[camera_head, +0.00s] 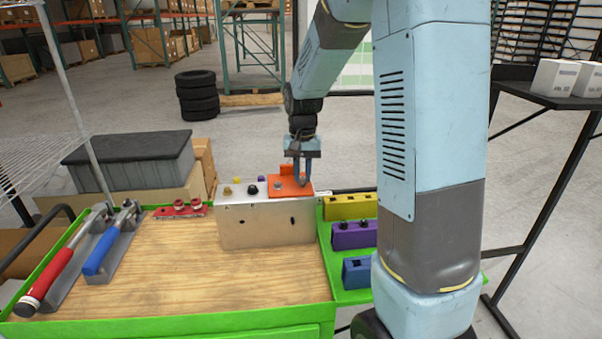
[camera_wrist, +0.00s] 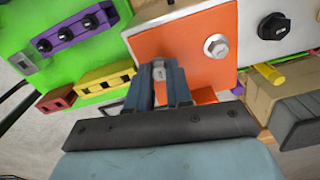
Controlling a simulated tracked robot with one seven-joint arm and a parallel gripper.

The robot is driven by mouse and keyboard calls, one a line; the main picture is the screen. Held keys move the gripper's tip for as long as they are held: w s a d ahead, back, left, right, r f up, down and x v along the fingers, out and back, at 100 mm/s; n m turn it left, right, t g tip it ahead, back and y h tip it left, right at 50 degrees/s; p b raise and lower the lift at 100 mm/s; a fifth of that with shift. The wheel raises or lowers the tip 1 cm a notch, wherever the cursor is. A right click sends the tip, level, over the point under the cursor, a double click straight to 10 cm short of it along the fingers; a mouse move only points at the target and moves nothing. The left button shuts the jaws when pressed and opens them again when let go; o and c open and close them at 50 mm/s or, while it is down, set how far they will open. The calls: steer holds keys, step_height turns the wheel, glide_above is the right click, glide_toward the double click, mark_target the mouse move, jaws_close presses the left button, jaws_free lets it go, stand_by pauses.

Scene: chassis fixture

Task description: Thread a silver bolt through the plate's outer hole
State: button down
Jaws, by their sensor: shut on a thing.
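The orange plate (camera_head: 288,188) lies on top of the silver chassis block (camera_head: 265,224), at its right end. It also shows in the wrist view (camera_wrist: 182,40). One silver bolt (camera_wrist: 216,46) sits in a hole of the plate, its hex head showing. My gripper (camera_head: 302,176) points down over the plate's right end. In the wrist view its blue fingers (camera_wrist: 158,80) are shut on a second silver bolt (camera_wrist: 158,70), at the plate's edge. The fingers hide the outer hole and the bolt's shank, so I cannot tell how deep the bolt sits.
A black bolt (camera_head: 252,189) and yellow pieces stand left of the plate. A red holder (camera_head: 181,209) is left of the block. Yellow (camera_head: 350,207), purple (camera_head: 354,234) and blue (camera_head: 357,270) holders stand right. The wooden top (camera_head: 190,280) is clear in front.

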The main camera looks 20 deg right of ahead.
stand_by(0.3)
steer(key=m, duration=0.8)
steer(key=shift+f, duration=0.1)
steer(key=m, duration=0.4)
steer(key=shift+a+f, duration=0.1)
steer(key=m, duration=0.2)
steer(key=shift+w+m, duration=0.1)
steer(key=shift+m, duration=0.3)
steer(key=shift+f+m, duration=0.1)
steer(key=shift+m, duration=0.7)
steer(key=m, duration=0.7)
steer(key=shift+f, duration=0.1)
steer(key=m, duration=0.6)
steer(key=shift+f, duration=0.1)
